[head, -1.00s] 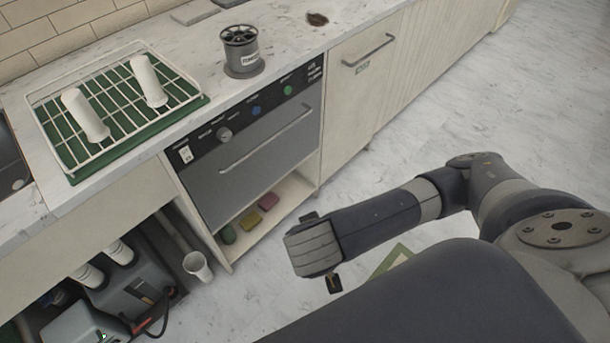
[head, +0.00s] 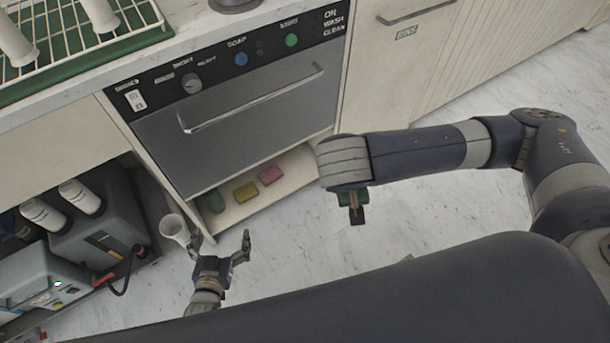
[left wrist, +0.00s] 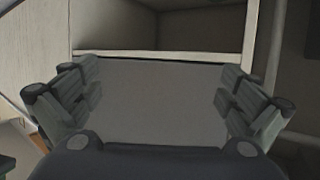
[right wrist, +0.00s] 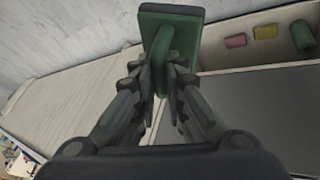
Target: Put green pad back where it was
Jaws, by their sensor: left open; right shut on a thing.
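My right gripper (right wrist: 165,82) is shut on the green pad (right wrist: 172,22), gripping its raised green handle. In the head view the pad (head: 346,198) is mostly hidden by my right wrist, in front of the shelf's right end. My left gripper (head: 221,248) is open and empty, low in front of the shelf. In the left wrist view its fingers (left wrist: 158,90) are spread wide with nothing between them. The open shelf (head: 270,204) under the washing machine holds a green roll-like item (head: 214,202), a yellow sponge (head: 246,191) and a pink sponge (head: 271,174).
The machine's grey front (head: 235,125) with a bar handle stands above the shelf. A white cup (head: 174,229) and grey machines (head: 100,225) are left of the shelf. A rack (head: 60,40) sits on the counter. Marble floor is clear at right.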

